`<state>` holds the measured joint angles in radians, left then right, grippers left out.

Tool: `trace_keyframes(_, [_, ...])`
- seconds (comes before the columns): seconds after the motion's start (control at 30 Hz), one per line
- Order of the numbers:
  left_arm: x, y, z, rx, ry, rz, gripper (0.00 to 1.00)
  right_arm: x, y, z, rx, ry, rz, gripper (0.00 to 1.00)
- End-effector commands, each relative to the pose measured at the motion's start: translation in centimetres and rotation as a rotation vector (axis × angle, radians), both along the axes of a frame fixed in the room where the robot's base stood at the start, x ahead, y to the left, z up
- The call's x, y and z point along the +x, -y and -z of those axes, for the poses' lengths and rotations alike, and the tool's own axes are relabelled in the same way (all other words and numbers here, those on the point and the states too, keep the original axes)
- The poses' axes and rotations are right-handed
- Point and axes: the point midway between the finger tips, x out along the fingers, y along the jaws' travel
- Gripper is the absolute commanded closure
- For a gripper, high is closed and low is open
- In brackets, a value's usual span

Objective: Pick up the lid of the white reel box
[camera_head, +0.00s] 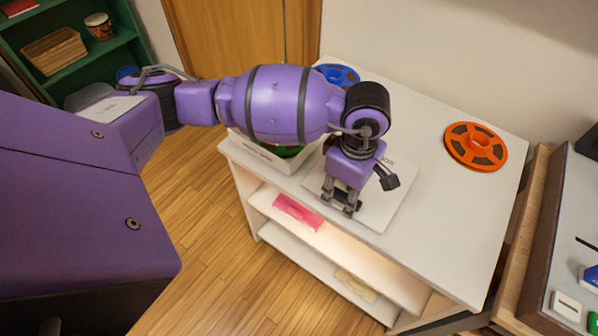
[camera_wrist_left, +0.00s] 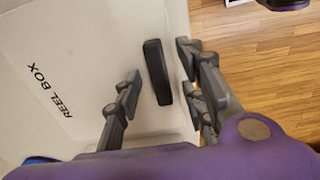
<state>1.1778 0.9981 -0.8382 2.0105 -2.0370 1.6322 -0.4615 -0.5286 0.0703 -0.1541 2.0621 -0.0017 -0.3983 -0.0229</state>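The white reel box lid (camera_head: 385,200) lies flat on the white shelf top, close to its front edge. In the left wrist view, the lid (camera_wrist_left: 85,45) shows the words "REEL BOX" and a black bar handle (camera_wrist_left: 157,72). My left gripper (camera_head: 341,207) points down over the lid. It is open, with its fingers (camera_wrist_left: 158,66) on either side of the handle and gaps on both sides. Fingertip height against the handle is unclear. The open white reel box (camera_head: 262,155) with a green reel inside is partly hidden under my left arm. My right gripper is not in view.
A blue reel (camera_head: 340,74) lies behind my arm and an orange reel (camera_head: 476,146) at the right of the shelf top (camera_head: 440,230). A pink item (camera_head: 298,212) lies on a shelf below. A green bookcase (camera_head: 75,75) stands at the back left.

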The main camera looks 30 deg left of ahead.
Motion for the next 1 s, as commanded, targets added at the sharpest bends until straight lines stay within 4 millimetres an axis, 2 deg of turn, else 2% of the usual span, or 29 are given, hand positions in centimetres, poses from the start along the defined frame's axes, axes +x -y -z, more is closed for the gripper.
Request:
trace_keyframes(0.17, [0.1, 0.1, -0.1, 0.000, 0.003, 0.001, 0.62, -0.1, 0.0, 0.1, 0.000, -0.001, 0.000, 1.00])
trace_keyframes(0.47, [0.1, 0.1, -0.2, 0.000, 0.004, 0.002, 1.00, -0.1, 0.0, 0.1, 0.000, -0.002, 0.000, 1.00])
trace_keyframes(0.83, [0.2, 0.1, -0.3, -0.001, 0.005, 0.002, 1.00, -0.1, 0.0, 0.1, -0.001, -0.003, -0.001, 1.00])
trace_keyframes(1.0, [0.3, 0.0, -1.3, 0.000, 0.006, 0.002, 1.00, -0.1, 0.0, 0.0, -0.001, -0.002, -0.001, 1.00])
